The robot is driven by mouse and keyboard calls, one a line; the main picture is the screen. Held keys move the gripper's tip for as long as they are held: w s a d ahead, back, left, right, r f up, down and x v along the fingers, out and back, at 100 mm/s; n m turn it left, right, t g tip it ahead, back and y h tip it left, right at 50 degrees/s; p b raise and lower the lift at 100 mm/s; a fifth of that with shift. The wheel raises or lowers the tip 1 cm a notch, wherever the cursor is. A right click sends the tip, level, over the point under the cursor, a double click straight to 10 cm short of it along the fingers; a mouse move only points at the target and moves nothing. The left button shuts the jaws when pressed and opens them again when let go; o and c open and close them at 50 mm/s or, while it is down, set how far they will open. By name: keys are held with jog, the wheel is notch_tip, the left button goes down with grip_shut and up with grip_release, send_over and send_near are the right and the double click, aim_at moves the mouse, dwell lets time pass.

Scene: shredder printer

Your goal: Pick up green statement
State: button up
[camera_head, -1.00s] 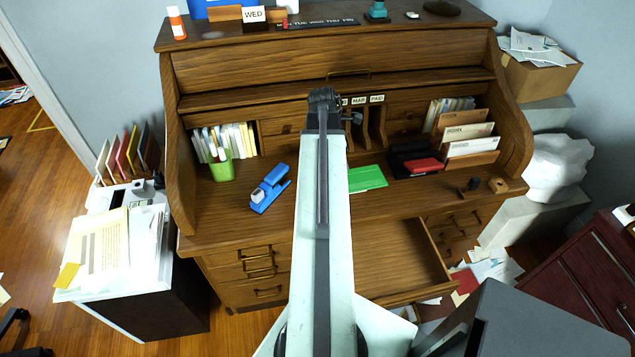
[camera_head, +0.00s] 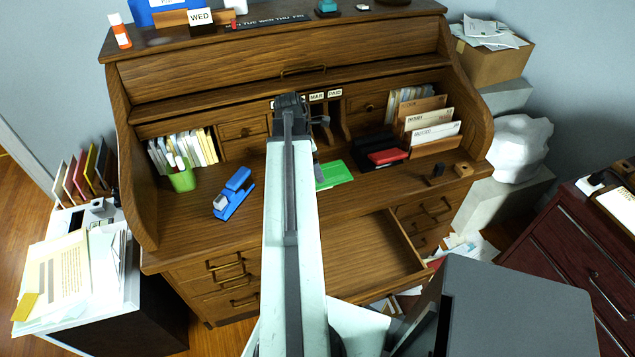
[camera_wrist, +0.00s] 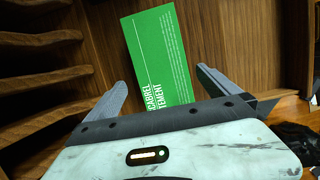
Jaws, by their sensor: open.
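The green statement (camera_head: 334,174) lies flat on the wooden desk top, partly hidden behind my arm in the head view. In the wrist view the green statement (camera_wrist: 157,58) shows white print and lies between and beyond my fingers, its near end hidden behind the gripper body. My gripper (camera_wrist: 165,80) is open and empty, with one finger on each side of the card. I cannot tell how high it is above the desk.
A blue stapler (camera_head: 234,193) and a green pen cup (camera_head: 182,178) stand to the left. A black tray with a red item (camera_head: 387,155) is right of the statement. An open drawer (camera_head: 365,255) juts out below the desk top. Wooden cubby dividers (camera_wrist: 40,38) are close on the left in the wrist view.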

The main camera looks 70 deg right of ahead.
jog(key=b+x, duration=0.4)
jog(key=x, duration=0.1)
jog(key=shift+a+f, duration=0.15)
jog(key=shift+r, duration=0.2)
jog(key=c, duration=1.1)
jog(key=shift+o, duration=0.2)
notch_tip(320, 180, up, 10)
jog(key=p, duration=1)
jog(key=shift+r, duration=0.15)
